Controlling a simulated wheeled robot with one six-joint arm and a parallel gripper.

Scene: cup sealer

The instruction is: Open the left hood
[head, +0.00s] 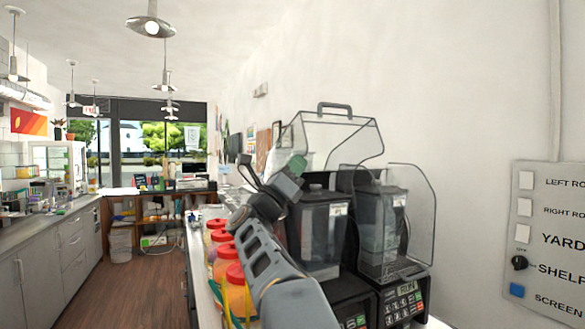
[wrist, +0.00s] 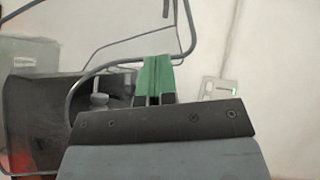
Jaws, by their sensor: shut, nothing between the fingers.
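Two blenders with clear hoods stand on the counter at the right of the head view. The left hood (head: 340,135), with a dark handle on top, sits raised and tilted above the left blender jar (head: 318,232). The right hood (head: 425,215) sits lower, around the right jar (head: 384,228). My gripper (head: 297,165), with green fingertips, is shut and empty at the left side of the left hood. In the wrist view my gripper (wrist: 155,80) is close to a dark curved hood edge (wrist: 92,72); I cannot tell whether they touch.
Several red-lidded containers (head: 234,273) line the counter left of my arm. Blender keypads (head: 403,302) face the front. A labelled switch panel (head: 548,235) is on the right wall. The wooden floor (head: 140,285) is clear at the left.

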